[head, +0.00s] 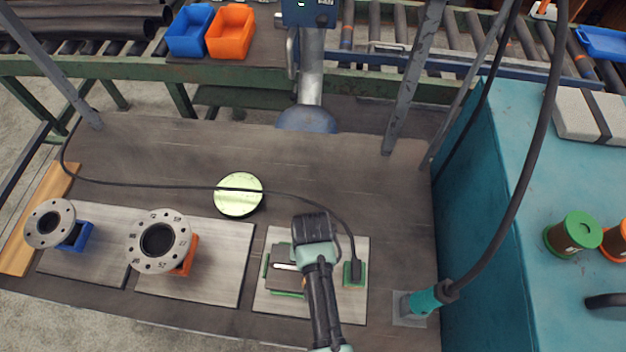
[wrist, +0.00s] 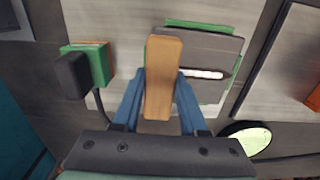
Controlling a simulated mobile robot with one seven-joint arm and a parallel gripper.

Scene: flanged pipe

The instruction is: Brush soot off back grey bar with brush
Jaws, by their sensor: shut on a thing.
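Two dark grey pieces lie side by side with a short bright strip between them, on green supports. I take the farther piece (head: 280,251) as the back grey bar; it also shows in the wrist view (wrist: 208,88). The nearer piece (head: 286,280) carries green edges. My gripper (wrist: 160,105) is shut on the brush, whose wooden handle (wrist: 164,75) stands between the blue fingers. In the head view my gripper hangs just right of the grey bars and hides the brush. Bristles and any contact with the bar are hidden. I cannot make out the soot clearly.
A black corded tool (head: 354,272) stands in a green holder close right of my gripper. A yellow-green disc (head: 239,194) lies behind left. Flanged pipes (head: 158,241) stand left. A teal cabinet (head: 500,200) bounds the right. The table's back middle is mostly clear.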

